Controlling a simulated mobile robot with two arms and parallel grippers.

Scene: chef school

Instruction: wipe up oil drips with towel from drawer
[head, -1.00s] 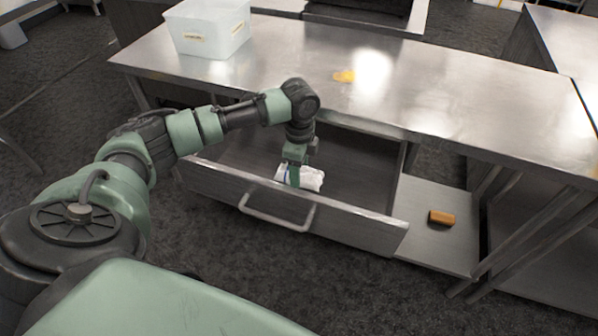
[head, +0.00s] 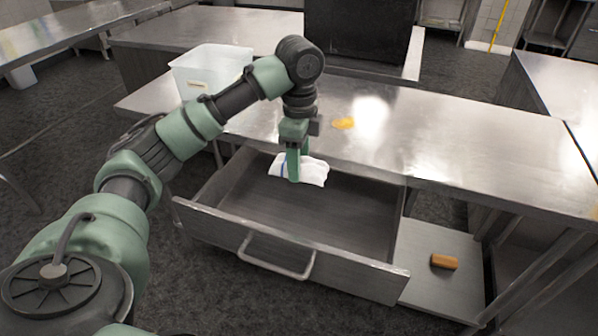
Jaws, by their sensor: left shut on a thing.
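A white towel with a blue stripe (head: 313,171) is held by my left gripper (head: 293,177), which is shut on it. The towel appears above the back part of the open drawer (head: 330,217), near the table's front edge. The drawer is pulled out and looks empty. A yellow oil spill (head: 344,123) lies on the steel tabletop (head: 440,140), behind and to the right of my left gripper. My right gripper is not in the picture.
A translucent plastic bin (head: 208,72) stands at the left of the tabletop, behind my left arm. An orange-brown block (head: 444,261) lies on the lower shelf (head: 425,285) right of the drawer. The tabletop right of the spill is clear.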

